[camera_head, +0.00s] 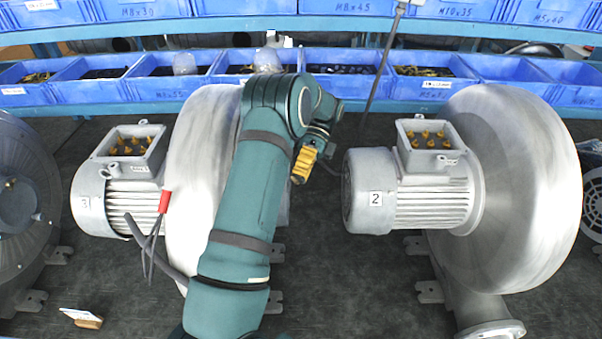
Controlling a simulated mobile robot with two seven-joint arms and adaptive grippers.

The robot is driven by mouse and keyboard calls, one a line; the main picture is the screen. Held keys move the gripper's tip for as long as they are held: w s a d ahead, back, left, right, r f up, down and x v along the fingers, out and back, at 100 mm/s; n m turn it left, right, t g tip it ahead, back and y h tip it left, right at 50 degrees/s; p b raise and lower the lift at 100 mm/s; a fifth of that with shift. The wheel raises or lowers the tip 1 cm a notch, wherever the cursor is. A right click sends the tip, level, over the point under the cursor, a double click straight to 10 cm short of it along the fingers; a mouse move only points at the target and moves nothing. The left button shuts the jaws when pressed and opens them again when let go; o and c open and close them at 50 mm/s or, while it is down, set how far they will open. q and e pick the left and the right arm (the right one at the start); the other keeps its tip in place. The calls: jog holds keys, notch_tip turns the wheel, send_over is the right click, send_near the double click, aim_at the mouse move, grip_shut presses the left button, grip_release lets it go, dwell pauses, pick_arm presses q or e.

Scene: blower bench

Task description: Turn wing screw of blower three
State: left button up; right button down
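Blower three (195,150) stands left of centre, with a light grey motor (132,205) labelled "3" and a large round housing. Its terminal box on top is open and shows several brass-coloured terminals (132,146). A cable with a red piece (165,201) hangs at the motor. I cannot pick out a wing screw. My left arm, in a teal sleeve, crosses in front of the housing and hides its right part. My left gripper (308,160) is at the arm's far end, around a yellow part, right of blower three; its fingers are not clear. My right gripper is not in view.
Blower two (412,195), labelled "2", stands to the right with its open terminal box. Blue bins (90,92) line the shelves behind. A dark grey machine (25,200) is at the left edge. Dark bench surface is free between the blowers.

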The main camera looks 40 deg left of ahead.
pick_arm(q)
jog(key=o, duration=0.4)
jog(key=shift+s+a, duration=0.1)
jog(key=shift+r, duration=0.1)
